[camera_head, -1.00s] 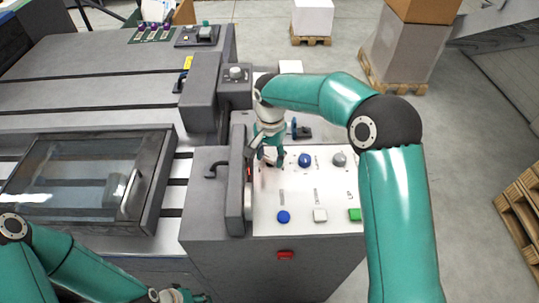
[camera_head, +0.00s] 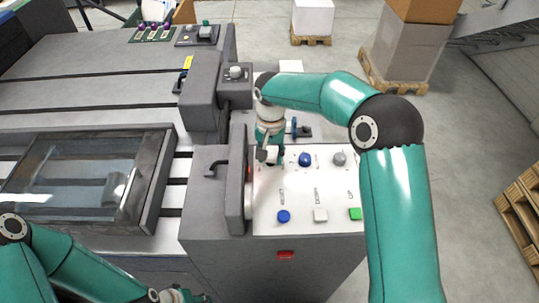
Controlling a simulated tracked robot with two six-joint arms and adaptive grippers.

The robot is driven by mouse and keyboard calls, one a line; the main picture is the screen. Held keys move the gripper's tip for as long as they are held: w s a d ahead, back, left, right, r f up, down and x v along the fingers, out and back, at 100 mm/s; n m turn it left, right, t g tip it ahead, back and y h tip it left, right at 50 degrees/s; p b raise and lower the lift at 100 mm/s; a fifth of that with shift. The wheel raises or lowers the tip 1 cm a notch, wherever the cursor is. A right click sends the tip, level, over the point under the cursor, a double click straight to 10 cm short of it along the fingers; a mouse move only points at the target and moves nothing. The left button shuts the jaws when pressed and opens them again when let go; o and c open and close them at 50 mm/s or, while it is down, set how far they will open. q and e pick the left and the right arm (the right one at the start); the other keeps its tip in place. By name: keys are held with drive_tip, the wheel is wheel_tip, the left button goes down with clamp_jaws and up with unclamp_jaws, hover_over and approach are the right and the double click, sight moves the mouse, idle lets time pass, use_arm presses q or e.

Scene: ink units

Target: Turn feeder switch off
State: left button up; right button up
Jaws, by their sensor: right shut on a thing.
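The white control panel (camera_head: 302,190) on the grey machine carries blue, grey, white and green knobs and buttons. My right gripper (camera_head: 269,158) points down at the panel's upper left corner. Its fingers are shut on a small control there, which they largely hide; I take it for the feeder switch, but its label and position cannot be read. My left gripper (camera_head: 176,295) is at the bottom edge, partly cut off, well away from the panel; its fingers cannot be made out.
A blue knob (camera_head: 305,159) sits just right of my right gripper, with a grey knob (camera_head: 339,159) beyond it. A raised grey housing (camera_head: 236,185) borders the panel on the left. A glass-lidded cover (camera_head: 75,175) lies further left.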

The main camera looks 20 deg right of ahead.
sight(271, 157)
drive_tip(key=n, duration=0.4)
drive_tip(key=shift+w+r+n, duration=0.1)
drive_tip(key=shift+n, duration=2.1)
drive_tip(key=o, duration=1.1)
drive_tip(key=shift+o, duration=0.2)
wheel_tip(271, 157, up, 12)
